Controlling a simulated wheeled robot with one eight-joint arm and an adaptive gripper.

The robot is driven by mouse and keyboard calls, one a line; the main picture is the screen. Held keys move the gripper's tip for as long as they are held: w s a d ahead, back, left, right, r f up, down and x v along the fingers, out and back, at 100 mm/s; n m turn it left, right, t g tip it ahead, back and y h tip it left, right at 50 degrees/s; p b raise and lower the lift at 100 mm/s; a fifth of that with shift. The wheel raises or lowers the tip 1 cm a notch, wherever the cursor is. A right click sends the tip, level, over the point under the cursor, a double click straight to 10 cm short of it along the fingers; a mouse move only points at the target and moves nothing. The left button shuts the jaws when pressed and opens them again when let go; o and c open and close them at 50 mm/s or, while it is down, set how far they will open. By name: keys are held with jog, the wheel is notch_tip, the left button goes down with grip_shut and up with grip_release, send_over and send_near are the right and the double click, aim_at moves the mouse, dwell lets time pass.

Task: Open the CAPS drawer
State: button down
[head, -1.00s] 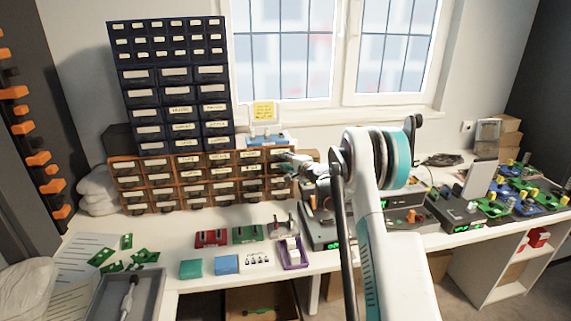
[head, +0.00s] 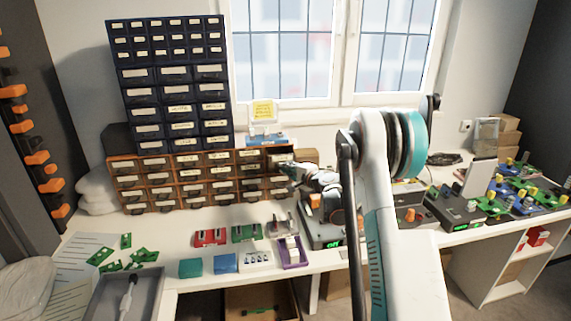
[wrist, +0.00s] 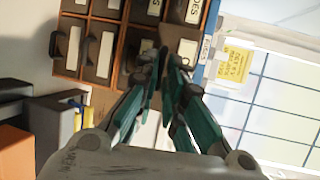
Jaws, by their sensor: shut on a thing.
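The orange-framed cabinet (head: 147,205) stands on the back of the bench, with rows of dark drawers with white labels. My gripper (head: 291,170) is at the right end of its front. In the wrist view, my gripper's teal fingers (wrist: 163,62) come together at a drawer front and are shut on a drawer handle. The fingers hide most of the handle. Labelled drawers (wrist: 105,55) sit beside it, also tilted in this view. I cannot read which drawer is CAPS, nor tell how far the held drawer stands out.
A dark blue drawer cabinet (head: 165,72) stands above the orange one. A yellow note (head: 263,110) is right of it. Red (head: 210,237) and green (head: 246,232) holders and a purple tray (head: 292,255) lie in front on the bench. Electronic boxes stand right of my gripper.

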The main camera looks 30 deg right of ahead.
jog(key=s, duration=0.2)
jog(key=shift+s+a+f, duration=0.1)
jog(key=shift+s+a, duration=0.3)
jog(key=c, duration=1.7)
grip_release()
jog(key=shift+w, duration=0.1)
jog(key=v, duration=1.2)
